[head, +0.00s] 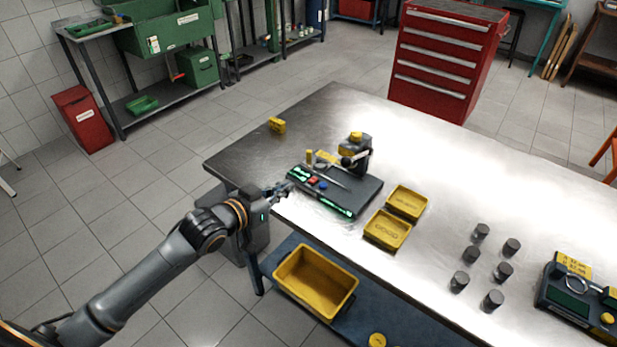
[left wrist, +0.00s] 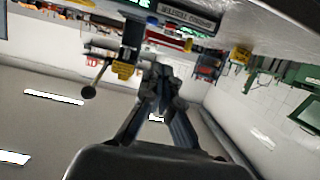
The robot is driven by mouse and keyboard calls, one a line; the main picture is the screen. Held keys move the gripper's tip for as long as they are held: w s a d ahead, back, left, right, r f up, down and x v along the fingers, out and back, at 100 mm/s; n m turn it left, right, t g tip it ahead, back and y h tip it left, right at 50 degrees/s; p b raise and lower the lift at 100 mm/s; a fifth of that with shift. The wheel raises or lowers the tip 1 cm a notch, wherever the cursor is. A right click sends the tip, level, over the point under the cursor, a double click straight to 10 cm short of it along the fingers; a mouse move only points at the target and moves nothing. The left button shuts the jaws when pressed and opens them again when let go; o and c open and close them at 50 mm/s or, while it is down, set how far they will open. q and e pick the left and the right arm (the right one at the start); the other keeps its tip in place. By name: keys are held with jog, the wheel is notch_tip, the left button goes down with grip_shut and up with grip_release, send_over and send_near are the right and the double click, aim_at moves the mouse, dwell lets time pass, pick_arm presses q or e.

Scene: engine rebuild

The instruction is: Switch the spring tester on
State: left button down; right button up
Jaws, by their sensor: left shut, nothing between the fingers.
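The device that looks like the spring tester (head: 362,197) stands on the steel table. It has a dark base, lit green displays, a red button (head: 314,181), a blue button (head: 323,185) and an upright head with a lever. My left gripper (head: 282,189) is shut and empty beside the left end of its base. I cannot tell whether it touches it. In the left wrist view the fingers (left wrist: 160,82) are close together. The picture is tilted, and a lever with a black ball (left wrist: 88,92) shows beyond them. My right gripper is out of view.
Two yellow trays (head: 389,242) sit right of the device. Several dark cylinders (head: 460,281) and another dark device (head: 568,305) stand farther right on the steel table (head: 440,170). A yellow bin (head: 345,292) is on the lower shelf. A small yellow block (head: 277,125) lies near the far-left edge.

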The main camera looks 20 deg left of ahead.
pick_arm(q)
jog(key=shift+w+a+r, duration=0.35)
jog(key=shift+w+r, duration=0.2)
jog(key=shift+r, duration=0.25)
jog(key=p, duration=0.2)
send_over(309, 186)
jog(key=shift+s+a+f, duration=0.1)
jog(key=shift+f, duration=0.4)
jog(key=shift+s+a+f, duration=0.1)
jog(key=shift+f, duration=0.4)
jog(key=f, duration=0.3)
jog(key=shift+w+d+f+p, duration=0.15)
jog(key=shift+w+p, duration=0.1)
jog(key=shift+p, duration=0.05)
jog(key=shift+f, duration=0.6)
